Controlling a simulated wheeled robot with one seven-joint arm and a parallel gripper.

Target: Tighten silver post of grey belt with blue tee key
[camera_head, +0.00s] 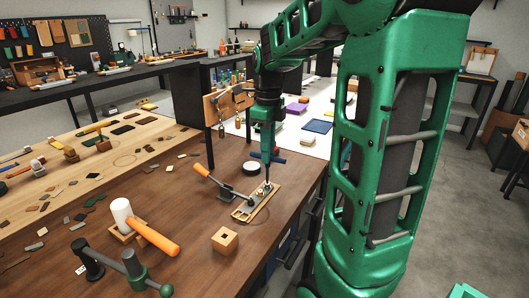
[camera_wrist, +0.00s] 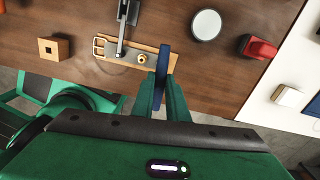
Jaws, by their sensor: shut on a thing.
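The belt (camera_head: 243,212) is a pale strap lying on the brown bench; its buckle end shows at the left in the wrist view (camera_wrist: 100,46). A small round post, looking gold-toned here, stands on it (camera_wrist: 142,58). My gripper (camera_head: 268,152) is shut on the blue tee key, whose blue handle (camera_wrist: 163,62) sits between the fingers. The key's dark shaft points down at the belt's far right part, close to the post. I cannot tell whether its tip touches the post. The key's lower end is hidden by its handle in the wrist view.
A clamp with an orange handle (camera_head: 202,170) presses over the belt. A wooden block (camera_head: 225,240), a mallet (camera_head: 150,238) and a green-knobbed tool (camera_head: 133,270) stand nearer.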

